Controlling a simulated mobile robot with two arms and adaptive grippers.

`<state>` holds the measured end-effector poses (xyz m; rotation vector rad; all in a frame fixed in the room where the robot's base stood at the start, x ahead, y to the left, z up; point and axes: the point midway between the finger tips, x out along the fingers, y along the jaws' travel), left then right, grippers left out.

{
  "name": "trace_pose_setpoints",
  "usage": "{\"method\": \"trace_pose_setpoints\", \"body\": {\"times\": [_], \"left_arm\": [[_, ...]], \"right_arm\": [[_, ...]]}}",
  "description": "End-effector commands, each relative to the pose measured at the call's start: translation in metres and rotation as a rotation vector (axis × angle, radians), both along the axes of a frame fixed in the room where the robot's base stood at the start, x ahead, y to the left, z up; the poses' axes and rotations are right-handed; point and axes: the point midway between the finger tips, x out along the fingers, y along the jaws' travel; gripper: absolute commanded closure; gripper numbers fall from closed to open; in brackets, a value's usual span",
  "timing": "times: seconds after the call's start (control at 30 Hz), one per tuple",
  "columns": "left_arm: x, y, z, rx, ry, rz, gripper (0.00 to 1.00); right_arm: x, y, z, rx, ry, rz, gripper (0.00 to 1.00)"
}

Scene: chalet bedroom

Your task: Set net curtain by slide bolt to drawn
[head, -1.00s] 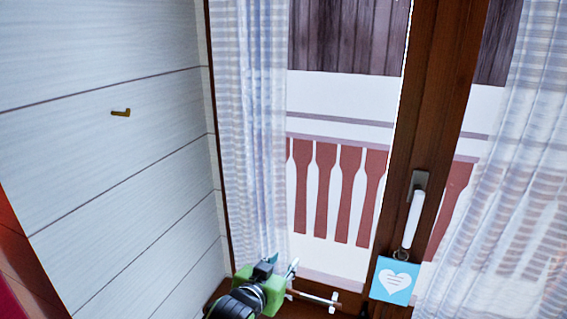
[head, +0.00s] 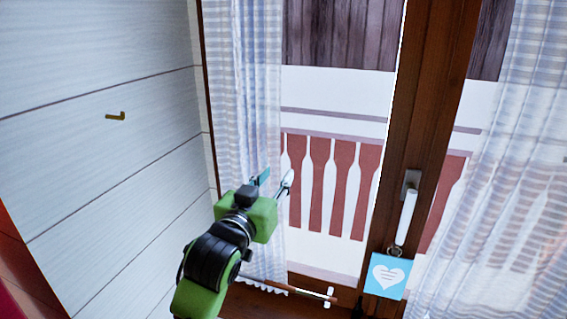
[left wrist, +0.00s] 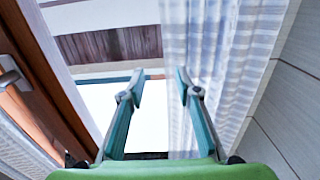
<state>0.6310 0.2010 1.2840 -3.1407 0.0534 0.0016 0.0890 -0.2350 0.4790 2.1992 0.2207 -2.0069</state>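A white striped sheer net curtain (head: 237,95) hangs gathered in a narrow strip at the left side of the window. I cannot tell whether a finger touches the cloth. A small rod with a white end (head: 328,297), possibly the slide bolt, lies low at the window's bottom. My right gripper is out of view.
A second net curtain (head: 505,170) hangs at the right. Between them is a brown window post (head: 425,120) with a white handle (head: 406,217) and a hanging blue heart tag (head: 388,276). A brass hook (head: 116,116) sticks out of the left panelled wall.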

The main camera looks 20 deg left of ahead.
Motion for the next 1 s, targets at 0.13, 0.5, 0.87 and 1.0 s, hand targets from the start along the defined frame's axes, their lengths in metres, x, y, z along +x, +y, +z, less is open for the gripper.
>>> {"method": "trace_pose_setpoints", "body": {"times": [0.13, 0.5, 0.87, 1.0], "left_arm": [[0.027, -0.001, 0.002, 0.0, 0.002, 0.0, 0.69], [0.058, -0.002, 0.0, -0.001, 0.0, 0.0, 0.69], [0.058, -0.002, 0.0, -0.001, -0.001, 0.0, 0.9], [0.058, -0.002, 0.0, -0.001, -0.001, 0.0, 1.0]], "right_arm": [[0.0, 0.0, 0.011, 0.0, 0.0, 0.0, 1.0], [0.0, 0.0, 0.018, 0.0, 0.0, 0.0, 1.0], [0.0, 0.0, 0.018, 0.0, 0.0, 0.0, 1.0], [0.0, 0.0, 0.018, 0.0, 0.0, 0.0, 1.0]]}}
